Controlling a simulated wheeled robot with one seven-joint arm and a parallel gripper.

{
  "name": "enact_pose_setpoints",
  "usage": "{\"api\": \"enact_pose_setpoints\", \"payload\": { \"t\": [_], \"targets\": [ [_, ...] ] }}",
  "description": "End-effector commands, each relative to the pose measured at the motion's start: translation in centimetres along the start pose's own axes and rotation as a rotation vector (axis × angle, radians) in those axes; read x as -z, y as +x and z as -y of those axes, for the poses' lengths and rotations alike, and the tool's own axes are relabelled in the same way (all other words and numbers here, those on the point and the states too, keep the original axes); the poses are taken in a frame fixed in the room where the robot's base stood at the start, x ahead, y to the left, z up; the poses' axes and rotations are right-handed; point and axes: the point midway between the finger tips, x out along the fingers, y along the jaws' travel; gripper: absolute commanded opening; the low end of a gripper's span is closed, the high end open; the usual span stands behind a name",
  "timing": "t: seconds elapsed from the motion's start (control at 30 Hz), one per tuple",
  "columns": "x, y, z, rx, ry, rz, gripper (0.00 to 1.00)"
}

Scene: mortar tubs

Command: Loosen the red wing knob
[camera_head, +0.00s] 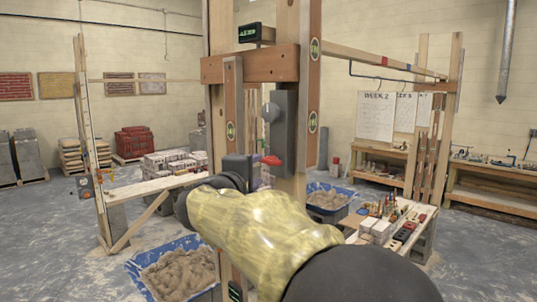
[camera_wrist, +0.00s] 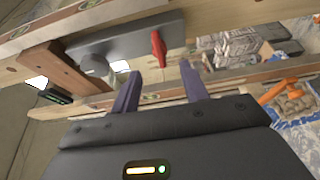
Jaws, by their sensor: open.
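The red wing knob (camera_wrist: 158,48) sits near one end of a dark grey plate (camera_wrist: 125,38) in the wrist view. In the head view the red knob (camera_head: 271,160) shows at the lower part of the upright grey plate (camera_head: 283,130) on the timber frame. My gripper (camera_wrist: 160,72) is open, with its two purple fingers spread. In the wrist picture the knob appears just beyond the fingertips, between their lines, and nothing is held. A gap seems to remain, but its depth is hard to tell. My arm partly hides the area below the knob in the head view.
A round grey knob (camera_head: 270,112) sits higher on the same plate. Timber posts and a crossbeam (camera_head: 250,66) surround it. Blue mortar tubs (camera_head: 172,268) stand on the floor below. A table of small blocks and tools (camera_head: 395,226) is at right.

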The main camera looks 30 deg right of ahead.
Motion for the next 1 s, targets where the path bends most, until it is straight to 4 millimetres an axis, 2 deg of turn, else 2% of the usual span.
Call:
{"api": "enact_pose_setpoints", "payload": {
  "t": [0.03, 0.3, 0.43, 0.6, 0.87, 1.0],
  "targets": [
    [0.0, 0.9, -0.5, -0.001, -0.005, 0.003, 0.44],
    [0.0, 5.7, -0.5, 0.0, -0.005, 0.003, 0.44],
    [0.0, 7.5, -0.4, -0.002, -0.004, 0.003, 0.44],
    [0.0, 8.7, -0.1, -0.001, -0.002, 0.0, 0.44],
    [0.0, 8.8, 0.0, -0.001, 0.0, -0.001, 0.44],
    [0.0, 8.7, 0.0, -0.001, 0.0, -0.001, 0.19]
  ]
}}
